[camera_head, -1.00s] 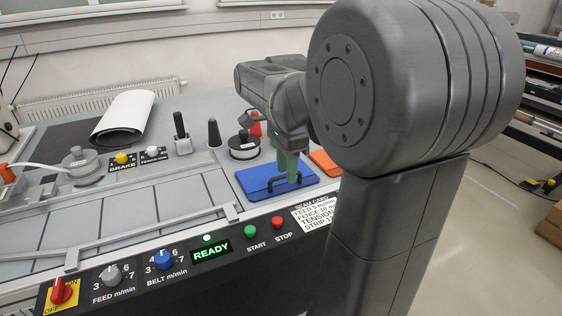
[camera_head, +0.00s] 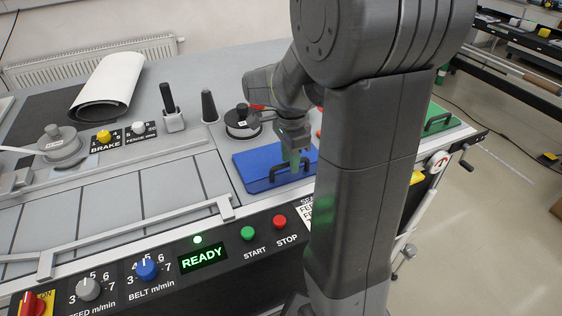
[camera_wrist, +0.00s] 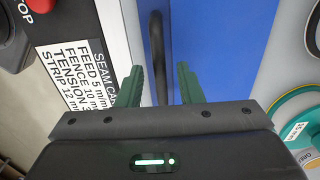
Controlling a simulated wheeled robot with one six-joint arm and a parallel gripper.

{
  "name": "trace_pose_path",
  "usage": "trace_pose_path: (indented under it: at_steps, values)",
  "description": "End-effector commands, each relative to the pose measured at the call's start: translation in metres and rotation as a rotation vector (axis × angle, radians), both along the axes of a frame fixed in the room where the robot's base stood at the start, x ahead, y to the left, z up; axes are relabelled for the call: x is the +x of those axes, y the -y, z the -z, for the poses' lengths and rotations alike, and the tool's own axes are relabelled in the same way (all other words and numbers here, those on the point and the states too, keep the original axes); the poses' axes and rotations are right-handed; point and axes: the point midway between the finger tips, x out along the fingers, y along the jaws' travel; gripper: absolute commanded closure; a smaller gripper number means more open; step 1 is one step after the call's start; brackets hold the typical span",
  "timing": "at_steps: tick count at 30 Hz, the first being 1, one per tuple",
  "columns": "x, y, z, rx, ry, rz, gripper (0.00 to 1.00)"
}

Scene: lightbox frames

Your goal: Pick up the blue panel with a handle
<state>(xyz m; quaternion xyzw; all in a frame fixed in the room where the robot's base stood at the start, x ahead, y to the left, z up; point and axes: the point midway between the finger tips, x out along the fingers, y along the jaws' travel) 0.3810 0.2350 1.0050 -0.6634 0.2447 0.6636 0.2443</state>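The blue panel (camera_head: 258,166) lies flat on the grey machine top, left of my arm. A black bar handle (camera_head: 281,173) stands up near its front edge. My gripper (camera_head: 297,165) is over the panel at the handle, pointing down. In the wrist view its two green fingers (camera_wrist: 160,85) are spread apart, and the black handle (camera_wrist: 158,55) runs between them with gaps on both sides. The blue panel (camera_wrist: 215,45) fills the middle of the wrist view. Contact between fingers and handle does not show.
A black-knobbed round device (camera_head: 242,124) stands just behind the panel. A green panel with a handle (camera_head: 443,122) lies to the right, beyond my arm. Start and stop buttons (camera_head: 262,230) line the front edge. A printed seam card (camera_wrist: 75,75) borders the panel.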

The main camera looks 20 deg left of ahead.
Motion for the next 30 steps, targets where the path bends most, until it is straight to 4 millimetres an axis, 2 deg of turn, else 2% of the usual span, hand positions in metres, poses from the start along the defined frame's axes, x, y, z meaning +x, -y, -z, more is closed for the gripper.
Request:
trace_pose_path:
  at_steps: [4,12,13,18,27,30]
  values:
    - [0.000,0.000,0.018,-0.001,-0.001,0.000,0.67]
    - [0.000,0.000,0.022,0.001,0.001,0.000,0.67]
    - [0.000,0.000,0.022,0.001,0.001,0.000,0.69]
    - [0.000,0.000,0.022,0.001,0.001,0.001,1.00]
    - [0.000,0.000,0.021,0.002,0.001,0.000,1.00]
    - [0.001,-0.001,0.014,0.003,0.004,0.000,1.00]
